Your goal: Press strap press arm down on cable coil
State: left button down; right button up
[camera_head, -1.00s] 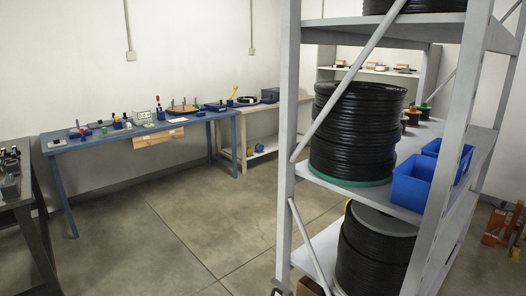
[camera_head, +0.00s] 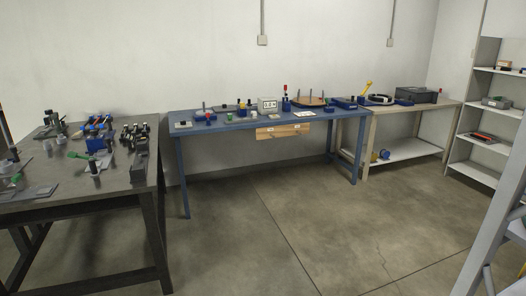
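A raised yellow lever (camera_head: 366,87), which looks like the strap press arm, stands tilted up on the beige table at the right of the blue bench. A dark ring (camera_head: 380,99), which looks like the cable coil, lies just right of the lever's foot. Both are small and far off, so I cannot tell whether the lever touches the coil. Neither of my grippers is in view.
The beige table (camera_head: 424,106) also bears a dark grey box (camera_head: 416,95). The blue bench (camera_head: 222,125) holds several small devices. A dark table (camera_head: 80,203) with tools stands at left. A grey rack post (camera_head: 492,240) is at right. The floor (camera_head: 330,225) between is clear.

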aim_at(369, 83)
jog(key=i+j+u, duration=0.2)
jog(key=i, duration=0.4)
jog(key=i+u, duration=0.2)
jog(key=i, duration=0.4)
jog(key=i+l+z, duration=0.1)
jog(key=i+z, duration=0.7)
jog(key=i+j+z, duration=0.25)
jog(key=i+z, duration=0.15)
jog(key=i+l+z, duration=0.1)
jog(key=i+z, duration=0.2)
jog(key=i, duration=0.55)
jog(key=i+j+z, duration=0.15)
jog(key=i+z, duration=0.15)
jog(key=i, duration=0.5)
jog(key=i+j+z, duration=0.15)
jog(key=i, duration=1.45)
jog(key=i+l, duration=0.1)
jog(key=i, duration=0.65)
jog(key=i+u, duration=0.15)
jog(key=i, duration=0.6)
jog(key=i+l+u, duration=0.2)
jog(key=i+u, duration=0.2)
jog(key=i+l+u, duration=0.4)
jog(key=i, duration=0.15)
jog(key=i+l+u, duration=0.4)
jog(key=i+l, duration=0.05)
